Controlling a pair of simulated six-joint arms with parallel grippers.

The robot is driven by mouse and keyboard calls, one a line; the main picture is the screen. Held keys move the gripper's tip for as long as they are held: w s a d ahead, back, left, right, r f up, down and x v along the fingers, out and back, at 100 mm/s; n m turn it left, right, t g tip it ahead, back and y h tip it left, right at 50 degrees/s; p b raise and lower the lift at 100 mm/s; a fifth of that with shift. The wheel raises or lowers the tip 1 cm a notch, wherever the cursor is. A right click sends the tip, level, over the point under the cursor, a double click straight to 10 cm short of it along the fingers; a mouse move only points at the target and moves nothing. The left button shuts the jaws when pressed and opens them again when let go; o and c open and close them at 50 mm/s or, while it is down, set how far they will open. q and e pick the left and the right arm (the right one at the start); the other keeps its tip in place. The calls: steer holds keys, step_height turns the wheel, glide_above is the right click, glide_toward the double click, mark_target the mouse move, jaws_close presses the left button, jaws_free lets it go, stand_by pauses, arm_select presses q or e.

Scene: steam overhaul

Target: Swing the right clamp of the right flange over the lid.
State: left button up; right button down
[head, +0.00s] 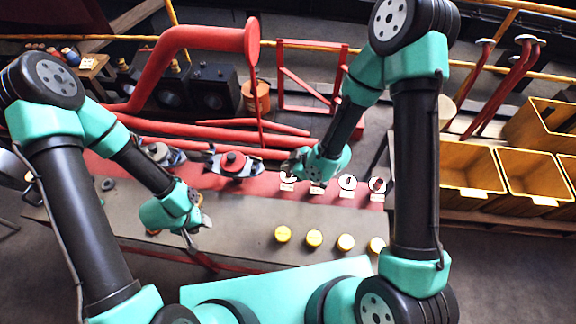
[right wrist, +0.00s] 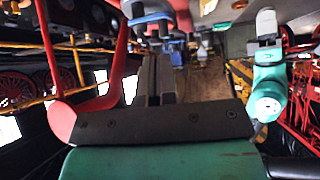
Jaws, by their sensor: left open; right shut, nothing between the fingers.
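The right flange (head: 233,174) stands on the red strip of the bench in the head view, with a red lid (head: 234,160) on top and grey clamp parts at its sides. Its right clamp (head: 256,168) is small here, and I cannot tell whether it lies over the lid. My right gripper (head: 291,166) is shut and empty, just right of this flange. It also shows in the right wrist view (right wrist: 160,80). My left gripper (head: 192,236) is open and empty, low over the front of the bench. The left flange (head: 160,153) stands further left.
Several yellow caps (head: 314,238) stand on the grey bench top. Several white round pieces (head: 347,182) line the red strip right of my right gripper. Red pipes (head: 210,132) run behind the flanges. Yellow bins (head: 470,168) stand at the right.

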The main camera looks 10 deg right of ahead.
mark_target(255, 170)
steer(key=shift+w+a+r+x, duration=0.15)
steer(key=shift+a+r+x, duration=0.15)
steer(key=shift+x, duration=1.45)
steer(key=shift+w+a+r+x, duration=0.1)
steer(key=shift+a+r+x, duration=0.2)
steer(key=shift+x, duration=1.45)
steer(key=shift+w+a+r+x, duration=0.2)
steer(key=shift+r+x, duration=0.15)
steer(key=shift+x, duration=1.35)
steer(key=shift+s+a, duration=0.1)
steer(key=shift+a, duration=0.05)
